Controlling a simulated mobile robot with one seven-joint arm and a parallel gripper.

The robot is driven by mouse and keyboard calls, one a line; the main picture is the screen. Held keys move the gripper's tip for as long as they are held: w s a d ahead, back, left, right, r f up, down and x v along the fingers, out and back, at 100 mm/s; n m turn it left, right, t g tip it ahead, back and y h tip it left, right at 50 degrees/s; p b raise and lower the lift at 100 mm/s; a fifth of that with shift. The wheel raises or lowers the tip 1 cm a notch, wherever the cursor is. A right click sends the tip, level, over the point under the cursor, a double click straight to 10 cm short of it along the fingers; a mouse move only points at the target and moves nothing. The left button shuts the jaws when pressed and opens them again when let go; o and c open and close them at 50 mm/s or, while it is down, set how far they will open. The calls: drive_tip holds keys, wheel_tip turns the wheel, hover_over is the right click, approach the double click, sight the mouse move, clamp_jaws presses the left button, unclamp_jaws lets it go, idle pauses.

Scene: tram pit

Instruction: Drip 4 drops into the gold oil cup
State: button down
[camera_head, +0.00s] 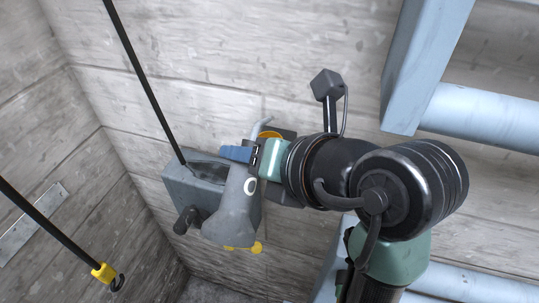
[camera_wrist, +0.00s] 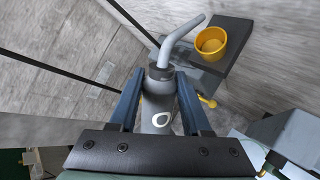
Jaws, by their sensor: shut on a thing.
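A grey oil can (camera_head: 232,211) with a bent, pale spout and a white ring mark is held in my gripper (camera_head: 246,157). In the wrist view, the blue fingers of my gripper (camera_wrist: 160,76) are shut on the can (camera_wrist: 160,115) from both sides, just below its dark collar. The gold oil cup (camera_wrist: 211,43) sits on a dark plate, to the right of the spout tip, with its open top visible. In the head view the cup (camera_head: 270,134) is partly hidden behind the spout and gripper. No drop is visible.
A grey box (camera_head: 182,189) with a dark open top and a knob is on the wall behind the can. A black rod runs down to it. Another black rod with a yellow end (camera_head: 103,272) hangs at left. Pale blue beams (camera_head: 425,65) stand at right.

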drive_tip(key=shift+f+t+b, duration=0.25)
drive_tip(key=shift+t+b, duration=0.05)
drive_tip(key=shift+b, duration=0.1)
drive_tip(key=shift+r, duration=0.1)
wheel_tip(320, 180, up, 7)
drive_tip(key=p, duration=0.6)
drive_tip(key=shift+p, duration=0.35)
drive_tip(key=shift+f+n+b, duration=0.3)
drive_tip(key=shift+b, duration=0.55)
drive_tip(key=n+t+b, duration=0.1)
drive_tip(key=t+b, duration=0.1)
drive_tip(key=b, duration=0.4)
drive_tip(key=shift+n+t, duration=0.3)
drive_tip(key=shift+t, duration=0.1)
drive_tip(key=n+t+b, duration=0.3)
drive_tip(key=b, duration=0.6)
drive_tip(key=shift+t+y+b, duration=0.3)
drive_tip(key=shift+y+b, duration=0.1)
drive_tip(key=shift+b, duration=0.35)
